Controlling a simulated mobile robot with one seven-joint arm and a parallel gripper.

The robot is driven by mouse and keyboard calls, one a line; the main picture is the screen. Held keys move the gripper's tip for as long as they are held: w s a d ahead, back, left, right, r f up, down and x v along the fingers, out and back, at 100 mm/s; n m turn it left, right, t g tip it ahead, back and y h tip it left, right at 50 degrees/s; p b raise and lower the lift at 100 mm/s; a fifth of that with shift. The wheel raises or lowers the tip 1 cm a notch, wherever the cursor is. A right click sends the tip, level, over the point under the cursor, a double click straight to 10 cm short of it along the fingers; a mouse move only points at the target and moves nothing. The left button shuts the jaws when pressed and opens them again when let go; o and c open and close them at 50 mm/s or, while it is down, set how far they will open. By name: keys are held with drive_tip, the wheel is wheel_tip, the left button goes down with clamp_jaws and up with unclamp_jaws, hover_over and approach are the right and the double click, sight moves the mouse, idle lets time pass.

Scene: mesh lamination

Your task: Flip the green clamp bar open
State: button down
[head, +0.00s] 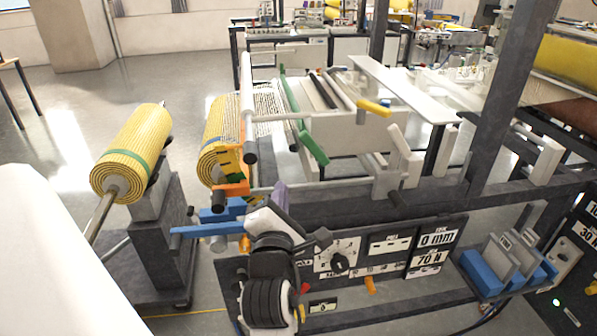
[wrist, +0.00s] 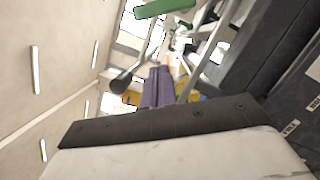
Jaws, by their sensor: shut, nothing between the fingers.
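The green clamp bar (head: 290,103) runs along the edge of the white machine bed in the head view. Its thick green handle end (head: 313,149) points toward the front. A green piece, likely this handle, also shows at the top of the wrist view (wrist: 165,8). My gripper (head: 281,187) has purple fingers, shut and empty, pointing up in front of the machine. In the head view they are below and left of the green handle, apart from it. The fingers also show in the wrist view (wrist: 159,72). The bar's far hinge is too small to make out.
A white bar with a black end (head: 250,156) and an orange bracket (head: 231,187) stand left of my fingers. A blue lever (head: 208,230) is beside my wrist. A yellow-handled lever (head: 373,107) is behind, right. A control panel (head: 388,262) lies below; a yellow roll (head: 131,152) is left.

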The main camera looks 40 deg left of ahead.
drive_tip(key=shift+a+f+b, duration=0.1)
drive_tip(key=shift+f+b, duration=0.1)
drive_tip(key=shift+b, duration=0.9)
drive_tip(key=w+a+r+p, duration=0.2)
drive_tip(key=w+r+p, duration=0.2)
drive_tip(key=w, duration=0.4)
drive_tip(key=shift+w+a, duration=0.25)
drive_tip(key=shift+w, duration=0.15)
drive_tip(key=shift+r+p, duration=0.1)
drive_tip(key=shift+p, duration=0.2)
